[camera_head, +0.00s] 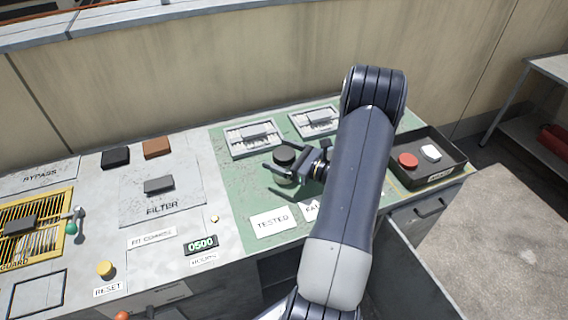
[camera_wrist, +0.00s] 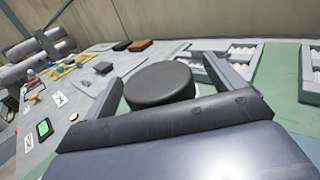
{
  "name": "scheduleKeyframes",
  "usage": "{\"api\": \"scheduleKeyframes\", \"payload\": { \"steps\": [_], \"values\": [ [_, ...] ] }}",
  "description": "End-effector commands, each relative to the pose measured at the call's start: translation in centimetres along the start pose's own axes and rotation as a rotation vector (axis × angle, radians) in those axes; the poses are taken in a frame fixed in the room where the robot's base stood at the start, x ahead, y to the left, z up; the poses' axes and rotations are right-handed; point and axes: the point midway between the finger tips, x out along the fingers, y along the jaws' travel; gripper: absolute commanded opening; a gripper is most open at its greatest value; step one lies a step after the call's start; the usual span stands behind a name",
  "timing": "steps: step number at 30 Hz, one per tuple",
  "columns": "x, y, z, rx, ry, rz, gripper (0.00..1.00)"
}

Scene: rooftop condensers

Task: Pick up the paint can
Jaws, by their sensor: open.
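A short round can with a black lid and a paler grey side, the only can-like thing I see and so the likely paint can (camera_head: 285,156), stands upright on the green mat. In the wrist view its dark lid (camera_wrist: 160,82) fills the middle, between my two fingers. My gripper (camera_head: 283,174) is open around the can, with a finger on either side. I cannot tell whether either finger touches it. The can's lower part is partly hidden by the gripper.
Two white-slatted frames (camera_head: 253,138) (camera_head: 314,121) lie behind the can. A "TESTED" label (camera_head: 273,222) lies in front. A dark tray (camera_head: 449,176) at right holds a red round piece (camera_head: 408,160) and a white piece (camera_head: 431,152). A wall (camera_head: 250,70) rises behind the bench.

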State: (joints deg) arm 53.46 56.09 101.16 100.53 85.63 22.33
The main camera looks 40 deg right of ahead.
Motion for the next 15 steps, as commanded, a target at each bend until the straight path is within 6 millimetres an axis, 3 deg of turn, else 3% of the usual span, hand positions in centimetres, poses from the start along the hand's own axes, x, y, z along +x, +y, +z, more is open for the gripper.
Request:
{"api": "scheduleKeyframes", "payload": {
  "steps": [9, 15],
  "values": [
    [0.70, -0.01, -0.01, 0.000, 0.000, -0.001, 0.89],
    [0.68, 0.00, -0.01, 0.000, 0.000, -0.001, 0.74]
  ]
}}
